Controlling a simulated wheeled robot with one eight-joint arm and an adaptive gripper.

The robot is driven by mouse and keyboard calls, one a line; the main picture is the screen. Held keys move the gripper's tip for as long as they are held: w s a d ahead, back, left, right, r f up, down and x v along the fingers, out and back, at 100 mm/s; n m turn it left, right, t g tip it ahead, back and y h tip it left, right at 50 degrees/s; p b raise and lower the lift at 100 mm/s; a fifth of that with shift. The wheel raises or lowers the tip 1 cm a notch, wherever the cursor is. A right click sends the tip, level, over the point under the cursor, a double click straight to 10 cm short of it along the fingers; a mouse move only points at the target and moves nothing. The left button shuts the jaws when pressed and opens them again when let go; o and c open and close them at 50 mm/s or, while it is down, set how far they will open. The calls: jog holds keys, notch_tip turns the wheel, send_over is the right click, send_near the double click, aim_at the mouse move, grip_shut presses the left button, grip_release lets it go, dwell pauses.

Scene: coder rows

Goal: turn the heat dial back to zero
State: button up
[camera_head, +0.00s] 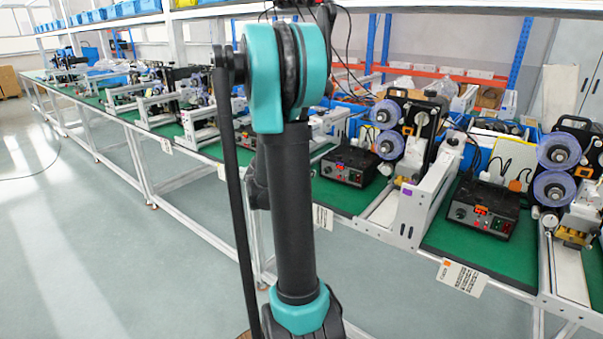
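Two black control boxes with small red displays stand on the green bench top. The nearer control box (484,209) is at the right, with a round knob (460,213) at the left of its front face. The other control box (348,165) is near the middle, just right of my arm, with a small knob (327,169) on its front. The dial markings and the display digits are too small to read. My teal and black arm stands upright across the middle of the view. My gripper is not in view.
Coder machines with purple rolls (559,151) stand beside the boxes. A white metal frame (418,200) rises between the two stations. A paper label (461,277) hangs at the bench's front edge. The grey floor (110,250) at the left is clear.

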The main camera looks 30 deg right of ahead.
jog(key=shift+v, duration=1.1)
